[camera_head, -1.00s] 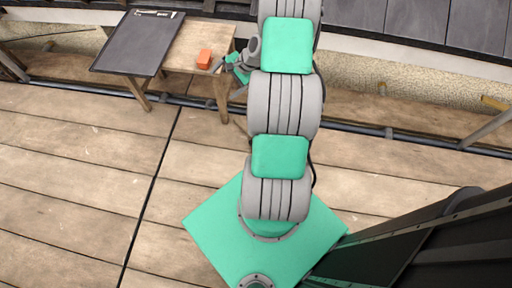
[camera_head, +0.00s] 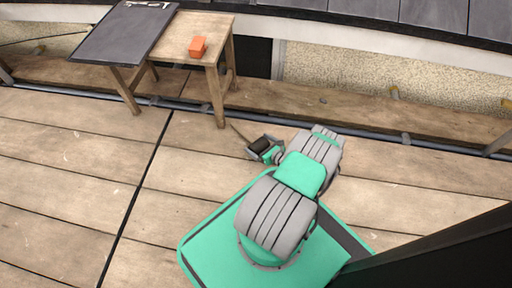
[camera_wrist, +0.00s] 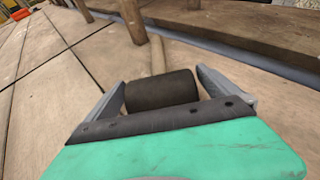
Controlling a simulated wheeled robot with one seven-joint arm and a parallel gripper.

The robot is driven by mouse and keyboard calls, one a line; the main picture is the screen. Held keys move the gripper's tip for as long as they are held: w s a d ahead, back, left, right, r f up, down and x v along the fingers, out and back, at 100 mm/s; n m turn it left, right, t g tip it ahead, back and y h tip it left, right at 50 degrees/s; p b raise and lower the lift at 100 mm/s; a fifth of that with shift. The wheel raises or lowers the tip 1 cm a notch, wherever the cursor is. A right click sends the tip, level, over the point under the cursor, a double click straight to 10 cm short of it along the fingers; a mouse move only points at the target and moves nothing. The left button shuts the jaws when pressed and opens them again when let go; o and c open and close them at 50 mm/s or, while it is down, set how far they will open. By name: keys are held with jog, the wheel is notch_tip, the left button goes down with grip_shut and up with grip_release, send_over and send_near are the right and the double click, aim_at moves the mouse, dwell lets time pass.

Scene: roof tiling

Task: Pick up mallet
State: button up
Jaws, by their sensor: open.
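The mallet has a dark cylindrical head (camera_wrist: 160,92) and a thin wooden handle (camera_wrist: 158,56). In the wrist view the head lies crosswise between the two fingers of my gripper (camera_wrist: 160,78), with gaps at its ends, and the handle points away beyond it. In the head view the mallet (camera_head: 261,144) is low over or on the deck, right of the table's front leg, its handle pointing up-left. My gripper (camera_head: 267,150) is open around the head. I cannot tell whether the mallet touches the deck.
A low ledge with a dark pipe (camera_head: 345,129) runs behind. The left deck is clear.

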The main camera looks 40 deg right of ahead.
jog(key=shift+x, duration=0.95)
jog(key=shift+r, duration=0.1)
jog(key=c, duration=2)
